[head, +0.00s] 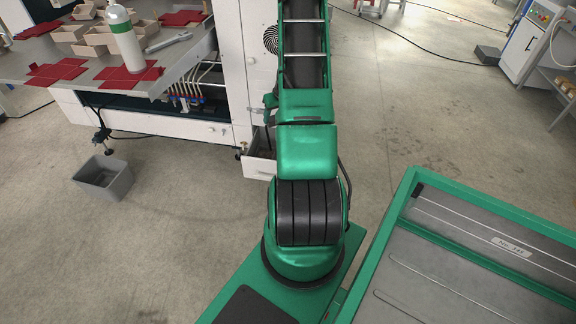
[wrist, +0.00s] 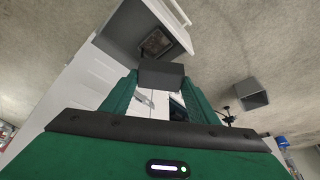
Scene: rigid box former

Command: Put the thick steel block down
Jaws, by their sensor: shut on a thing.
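The thick steel block (wrist: 162,74) is a dark grey block in the wrist view. My gripper (wrist: 160,88) is shut on it, with a green finger on each side. Just beyond the block in that view is an open drawer (wrist: 120,25) of the white cabinet, grey inside. The held block looks close to the drawer's edge; I cannot tell if it touches. A dark square thing (wrist: 155,43) lies inside the drawer. In the head view, the open drawer (head: 258,169) is low on the cabinet, and my arm hides most of the gripper area.
A grey bin (head: 104,178) stands on the floor to the left; it also shows in the wrist view (wrist: 251,95). A table (head: 60,60) at upper left bears red flat blanks (head: 130,80), boxes and a white-green bottle (head: 125,40). Open floor lies left and right of my arm.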

